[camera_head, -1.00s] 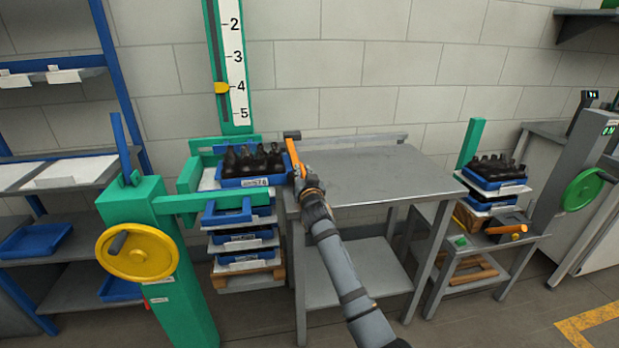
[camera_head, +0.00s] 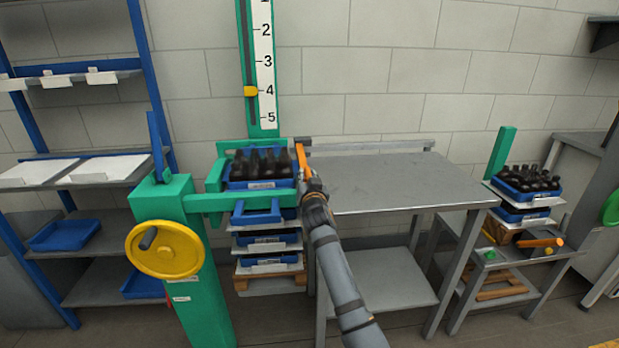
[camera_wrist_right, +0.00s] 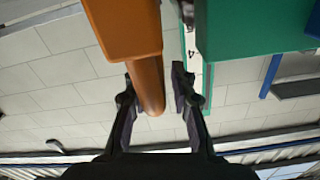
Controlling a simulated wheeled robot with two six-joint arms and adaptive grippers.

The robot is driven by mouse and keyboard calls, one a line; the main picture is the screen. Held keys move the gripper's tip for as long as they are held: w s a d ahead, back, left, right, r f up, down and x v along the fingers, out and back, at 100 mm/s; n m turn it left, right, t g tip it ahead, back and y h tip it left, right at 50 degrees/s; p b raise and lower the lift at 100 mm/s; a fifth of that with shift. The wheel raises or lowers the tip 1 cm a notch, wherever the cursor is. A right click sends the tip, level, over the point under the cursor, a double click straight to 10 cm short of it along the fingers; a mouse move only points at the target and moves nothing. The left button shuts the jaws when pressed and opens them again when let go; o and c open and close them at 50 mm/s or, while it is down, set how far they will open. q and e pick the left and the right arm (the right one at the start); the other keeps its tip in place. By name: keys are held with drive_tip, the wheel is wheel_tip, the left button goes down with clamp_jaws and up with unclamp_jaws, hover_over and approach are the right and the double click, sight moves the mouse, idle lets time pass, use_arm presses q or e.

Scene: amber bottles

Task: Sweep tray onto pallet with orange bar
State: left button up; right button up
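The blue tray (camera_head: 236,185) of dark bottles sits on top of the tray stack in the green lift frame at left, beside the table. The bar stands nearly upright and appears to touch the tray; exact contact cannot be told. In the right wrist view the orange bar (camera_wrist_right: 150,85) passes between the two fingers (camera_wrist_right: 153,88). The wooden pallet (camera_head: 272,283) lies under the stack. My left gripper is not in view.
The grey table (camera_head: 390,180) is bare. A green post with a yellow handwheel (camera_head: 165,249) stands front left, its arm across the stack. A second stack with a bottle tray (camera_head: 527,198) and another orange tool (camera_head: 541,242) stand at right. Shelves (camera_head: 100,170) are at far left.

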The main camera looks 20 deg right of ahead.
drive_tip(key=shift+o, duration=0.9)
drive_tip(key=shift+a, duration=0.15)
drive_tip(key=shift+s+f, duration=0.1)
drive_tip(key=shift+s, duration=0.05)
drive_tip(key=v, duration=0.7)
drive_tip(key=shift+s, duration=0.1)
